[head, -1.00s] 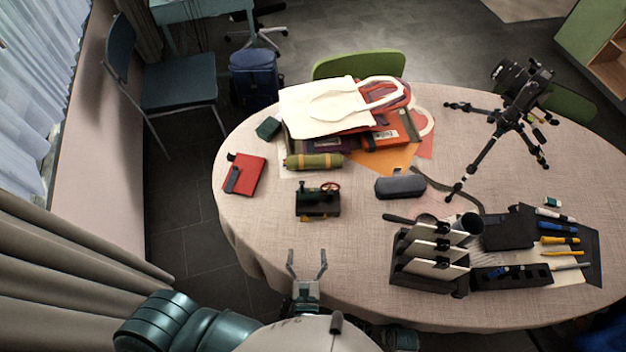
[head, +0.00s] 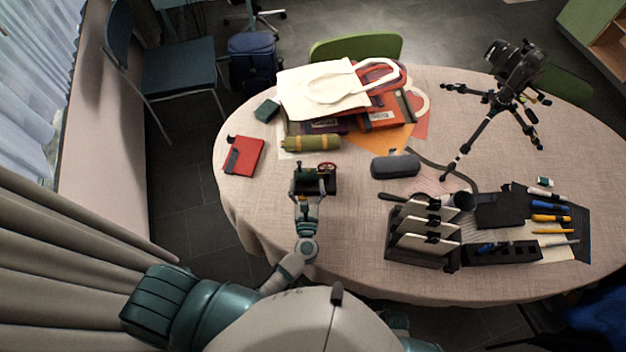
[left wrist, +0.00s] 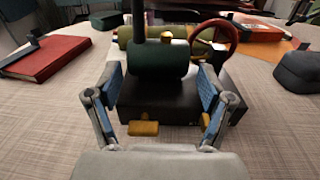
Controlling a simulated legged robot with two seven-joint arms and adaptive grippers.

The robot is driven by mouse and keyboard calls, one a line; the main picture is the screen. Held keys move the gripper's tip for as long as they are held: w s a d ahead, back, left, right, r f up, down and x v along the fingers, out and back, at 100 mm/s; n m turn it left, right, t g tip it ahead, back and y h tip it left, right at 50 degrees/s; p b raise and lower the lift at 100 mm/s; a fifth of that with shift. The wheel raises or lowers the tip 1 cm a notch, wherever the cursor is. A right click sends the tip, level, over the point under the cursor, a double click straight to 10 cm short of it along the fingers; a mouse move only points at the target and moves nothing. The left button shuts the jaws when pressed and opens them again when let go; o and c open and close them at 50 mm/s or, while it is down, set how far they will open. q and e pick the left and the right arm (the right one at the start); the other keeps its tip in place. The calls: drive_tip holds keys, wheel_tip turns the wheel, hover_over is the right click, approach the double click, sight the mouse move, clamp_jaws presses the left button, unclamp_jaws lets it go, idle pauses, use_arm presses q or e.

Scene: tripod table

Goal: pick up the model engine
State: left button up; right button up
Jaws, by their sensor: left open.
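The model engine (head: 327,181) stands upright on the table near its front left part. It has a black base, a dark green boiler and a red flywheel. It fills the middle of the left wrist view (left wrist: 160,82). My left gripper (head: 310,188) is open at the engine's near side. In the left wrist view its blue-padded fingers (left wrist: 160,92) stand on either side of the boiler and the front of the base. I cannot tell whether the fingers touch it. My right gripper does not show.
A red notebook (head: 244,157) lies to the left. An olive roll (head: 311,143) and piled bags (head: 322,91) lie behind the engine. A grey case (head: 395,166) and a black file holder (head: 422,258) are to the right. A camera tripod (head: 490,118) stands at the back right.

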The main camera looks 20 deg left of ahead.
use_arm(q)
drive_tip(key=shift+w+d, duration=0.1)
drive_tip(key=shift+w, duration=0.8)
drive_tip(key=shift+a, duration=0.55)
drive_tip(key=shift+c, duration=0.7)
drive_tip(key=shift+a, duration=0.2)
drive_tip(key=c, duration=1.2)
drive_tip(key=shift+d+r, duration=0.1)
drive_tip(key=shift+d, duration=0.05)
clamp_jaws()
drive_tip(key=shift+w+d, duration=0.1)
drive_tip(key=shift+d, duration=0.25)
drive_tip(key=shift+r, duration=0.15)
